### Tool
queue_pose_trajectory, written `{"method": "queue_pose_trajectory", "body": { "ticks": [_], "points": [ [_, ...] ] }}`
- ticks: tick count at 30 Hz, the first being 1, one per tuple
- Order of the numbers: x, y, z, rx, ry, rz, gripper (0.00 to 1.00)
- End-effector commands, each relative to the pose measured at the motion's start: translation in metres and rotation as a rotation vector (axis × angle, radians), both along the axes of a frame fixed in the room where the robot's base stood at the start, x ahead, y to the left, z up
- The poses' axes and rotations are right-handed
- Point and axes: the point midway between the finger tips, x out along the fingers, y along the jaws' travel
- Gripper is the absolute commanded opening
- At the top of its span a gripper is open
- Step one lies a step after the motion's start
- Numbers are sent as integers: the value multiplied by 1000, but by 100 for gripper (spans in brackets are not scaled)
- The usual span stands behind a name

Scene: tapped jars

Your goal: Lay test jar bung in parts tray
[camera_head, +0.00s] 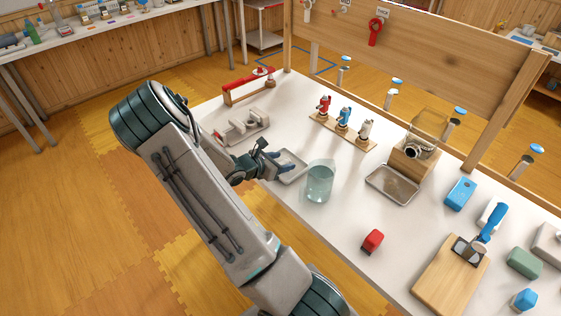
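My gripper (280,161) is dark and small in view, low over the left part of the table. I cannot pick out a bung.
A wooden rack (341,134) holds red, blue and white taps. A wooden stand (404,166) bears a clear jar (429,123). A cutting board (445,283) and several blocks crowd the right. A wooden panel (420,55) closes the back.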

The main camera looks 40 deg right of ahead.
Motion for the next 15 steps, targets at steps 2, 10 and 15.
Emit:
{"method": "queue_pose_trajectory", "body": {
  "ticks": [2, 10, 15],
  "points": [
    [0, 1, 0, 0, 0, 0, 55],
    [-1, 30, 14, 2, -4, 4, 55],
    [-4, 67, 32, 2, -5, 4, 55]
  ]
}}
